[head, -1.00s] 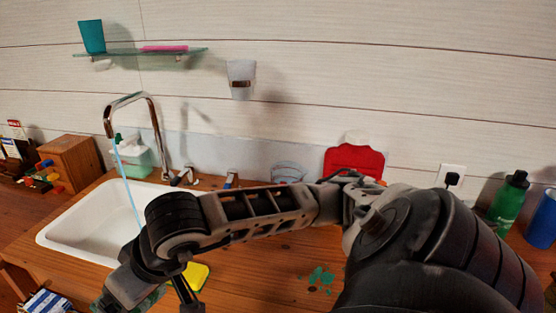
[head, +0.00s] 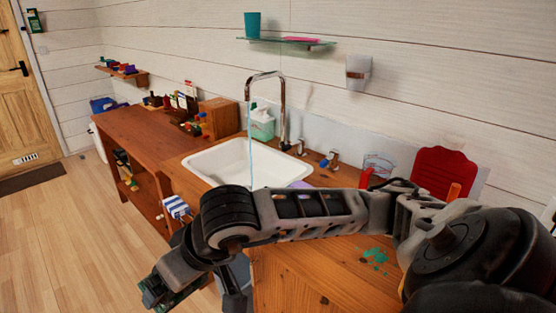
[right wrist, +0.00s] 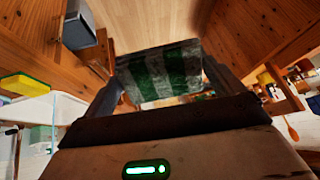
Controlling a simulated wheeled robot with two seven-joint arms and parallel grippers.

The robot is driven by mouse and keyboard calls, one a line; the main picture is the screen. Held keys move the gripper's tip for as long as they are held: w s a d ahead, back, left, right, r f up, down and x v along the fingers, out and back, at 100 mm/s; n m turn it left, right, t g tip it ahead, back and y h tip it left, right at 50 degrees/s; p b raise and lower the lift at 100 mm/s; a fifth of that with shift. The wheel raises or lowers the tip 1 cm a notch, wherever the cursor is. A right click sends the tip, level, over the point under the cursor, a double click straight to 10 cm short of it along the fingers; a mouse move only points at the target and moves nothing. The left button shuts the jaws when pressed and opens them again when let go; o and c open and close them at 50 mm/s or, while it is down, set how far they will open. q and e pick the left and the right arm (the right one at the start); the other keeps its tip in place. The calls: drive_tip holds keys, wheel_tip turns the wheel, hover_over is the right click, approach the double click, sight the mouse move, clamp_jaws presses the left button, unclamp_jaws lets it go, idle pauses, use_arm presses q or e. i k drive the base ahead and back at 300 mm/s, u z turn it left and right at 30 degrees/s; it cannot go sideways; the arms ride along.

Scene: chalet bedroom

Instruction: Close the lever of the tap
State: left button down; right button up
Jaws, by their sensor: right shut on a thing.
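The chrome tap (head: 283,105) stands behind the white sink (head: 235,160). A thin blue stream of water (head: 250,150) falls from its spout into the sink. A small chrome lever (head: 300,147) and a blue-marked one (head: 330,159) stand right of the spout. I cannot tell their exact settings. My right arm crosses in front of the counter, with its hand low at the lower left, away from the tap. In the right wrist view my right gripper (right wrist: 165,72) is shut on a green-and-white striped cloth (right wrist: 160,75). My left gripper is not in view.
The wooden counter (head: 300,270) holds a soap bottle (head: 262,123), a glass (head: 377,168) and a red board (head: 442,172). A shelf (head: 285,42) hangs above. Open floor (head: 80,220) lies at the left. A yellow sponge (right wrist: 27,85) shows in the right wrist view.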

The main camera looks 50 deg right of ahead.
sight(335, 154)
drive_tip(key=u, duration=0.35)
drive_tip(key=i, duration=2.8)
drive_tip(key=z, duration=4.1)
